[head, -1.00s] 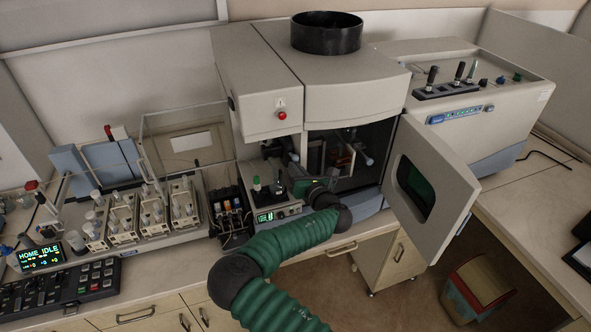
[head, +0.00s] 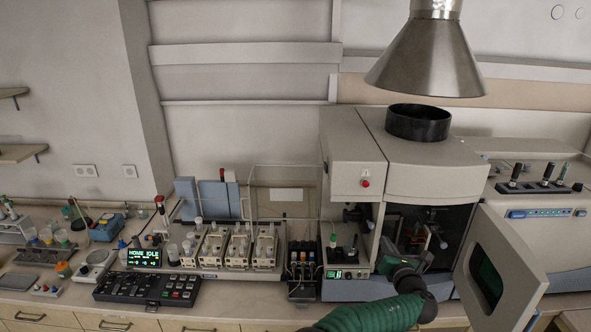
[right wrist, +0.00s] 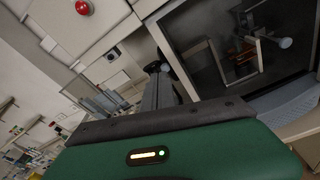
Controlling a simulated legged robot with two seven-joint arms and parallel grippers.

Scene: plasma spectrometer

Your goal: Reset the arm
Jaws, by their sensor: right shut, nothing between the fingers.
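My right arm in green sleeves comes up from the bottom of the head view. Its gripper (head: 384,250) is shut and empty, in front of the spectrometer (head: 430,172) at the left side of its open chamber (head: 420,238). In the right wrist view the narrow shut fingers (right wrist: 160,88) point away from the green wrist housing. The chamber shows there at the upper right, with a glass and orange-lit part inside. The chamber door (head: 503,275) is swung open to the right. My left gripper is not in view.
A small module with a green display (head: 347,274) stands left of the gripper. Further left are bottles, the sampler racks (head: 228,248), a keypad (head: 147,290) and a "HOME IDLE" screen (head: 144,257). A metal exhaust hood (head: 428,55) hangs above the black flue ring (head: 418,122).

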